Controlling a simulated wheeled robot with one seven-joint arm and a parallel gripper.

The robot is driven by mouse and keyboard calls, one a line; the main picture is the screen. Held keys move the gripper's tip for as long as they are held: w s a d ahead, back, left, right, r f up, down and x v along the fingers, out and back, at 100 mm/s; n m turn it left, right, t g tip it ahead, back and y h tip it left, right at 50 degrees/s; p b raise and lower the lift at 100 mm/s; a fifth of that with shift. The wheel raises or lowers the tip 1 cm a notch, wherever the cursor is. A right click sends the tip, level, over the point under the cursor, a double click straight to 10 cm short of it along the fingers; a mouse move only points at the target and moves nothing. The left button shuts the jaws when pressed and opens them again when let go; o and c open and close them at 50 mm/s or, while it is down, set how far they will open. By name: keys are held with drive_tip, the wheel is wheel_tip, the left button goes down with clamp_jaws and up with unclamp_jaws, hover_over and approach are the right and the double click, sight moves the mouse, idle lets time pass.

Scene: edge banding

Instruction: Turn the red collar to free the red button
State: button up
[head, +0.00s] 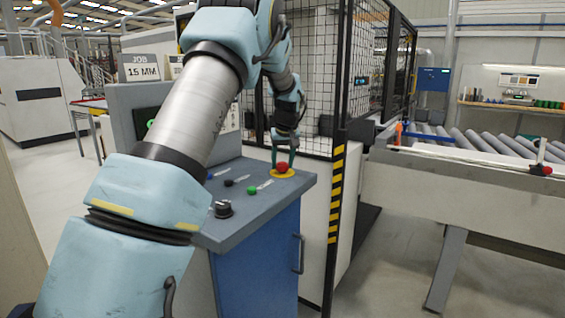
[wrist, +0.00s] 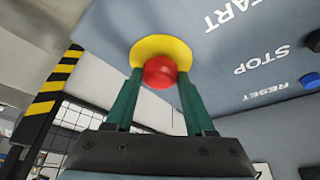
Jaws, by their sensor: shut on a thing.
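The red button (head: 282,168) sits on a round yellow plate (head: 272,175) at the far right corner of the grey console top. In the wrist view the red button (wrist: 160,72) shows as a rounded red head in front of the yellow plate (wrist: 160,43). The red collar cannot be told apart from the button head. My gripper (head: 283,163) reaches down to it from above. Its two green fingers stand on either side of the red part, shut on it, also in the wrist view (wrist: 160,75).
The console top (head: 235,210) also carries a green button (head: 251,190), a black button (head: 229,182), a blue button and a black knob (head: 223,209). A wire mesh fence (head: 310,80) and a striped post (head: 336,190) stand close behind and right of the console.

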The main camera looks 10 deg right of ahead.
clamp_jaws()
drive_tip(key=shift+a+m, duration=0.1)
drive_tip(key=shift+m, duration=0.2)
drive_tip(key=m+h, duration=0.1)
drive_tip(key=m, duration=0.1)
drive_tip(key=shift+m, duration=0.4)
drive_tip(key=shift+a+m+g+h, duration=0.1)
drive_tip(key=shift+m+g+h, duration=0.45)
drive_tip(key=shift+m, duration=0.95)
drive_tip(key=o, duration=0.8)
unclamp_jaws()
